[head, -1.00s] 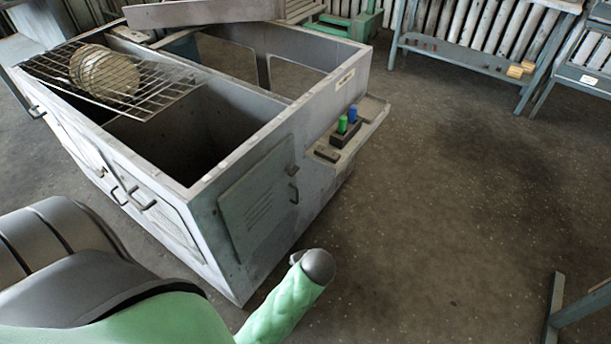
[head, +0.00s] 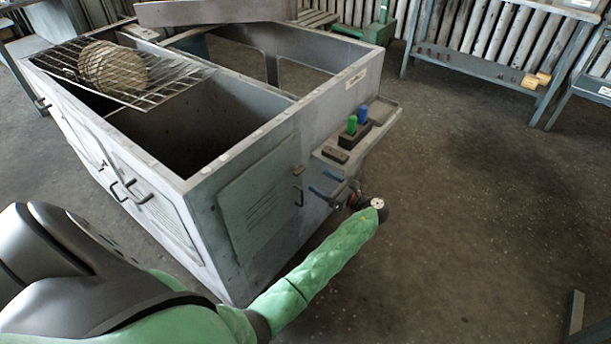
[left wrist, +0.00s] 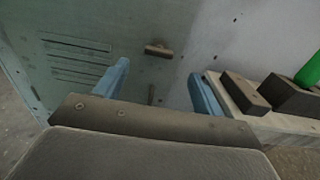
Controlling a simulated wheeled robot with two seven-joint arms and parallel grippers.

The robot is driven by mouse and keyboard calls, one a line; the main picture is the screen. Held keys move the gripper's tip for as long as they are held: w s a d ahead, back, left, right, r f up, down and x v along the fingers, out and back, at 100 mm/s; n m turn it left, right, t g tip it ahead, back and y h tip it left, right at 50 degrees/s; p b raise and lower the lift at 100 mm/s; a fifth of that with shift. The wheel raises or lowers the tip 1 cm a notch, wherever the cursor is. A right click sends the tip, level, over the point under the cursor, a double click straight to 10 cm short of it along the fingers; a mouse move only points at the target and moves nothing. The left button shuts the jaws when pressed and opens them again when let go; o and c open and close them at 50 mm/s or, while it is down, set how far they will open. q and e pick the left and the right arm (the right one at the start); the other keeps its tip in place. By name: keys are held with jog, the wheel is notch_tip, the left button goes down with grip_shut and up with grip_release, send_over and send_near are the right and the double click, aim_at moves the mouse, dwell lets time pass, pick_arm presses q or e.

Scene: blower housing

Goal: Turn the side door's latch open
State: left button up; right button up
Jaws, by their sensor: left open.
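The side door (head: 258,205) is a grey-green louvred panel on the housing's near end wall, and it looks shut. Its latch (head: 298,170) is a small brown bar near the door's right edge, above a dark pull handle (head: 299,196). In the left wrist view the latch (left wrist: 158,50) lies roughly level. The handle (left wrist: 151,95) shows partly below it. My right gripper is not in view.
A side shelf (head: 375,130) juts out right of the door, close to my fingers, with a dark block, a green peg (head: 351,124) and a blue peg (head: 363,114). A wire rack (head: 60,62) lies across the open housing top.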

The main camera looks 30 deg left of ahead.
aim_at(302, 171)
pick_arm(q)
jog(key=shift+w+a+p, duration=0.15)
jog(key=shift+a+p, duration=0.05)
jog(key=shift+a, duration=1.7)
jog(key=shift+w+a+p, duration=0.1)
jog(key=shift+a+p, duration=0.05)
jog(key=shift+a, duration=1.75)
jog(key=c, duration=1)
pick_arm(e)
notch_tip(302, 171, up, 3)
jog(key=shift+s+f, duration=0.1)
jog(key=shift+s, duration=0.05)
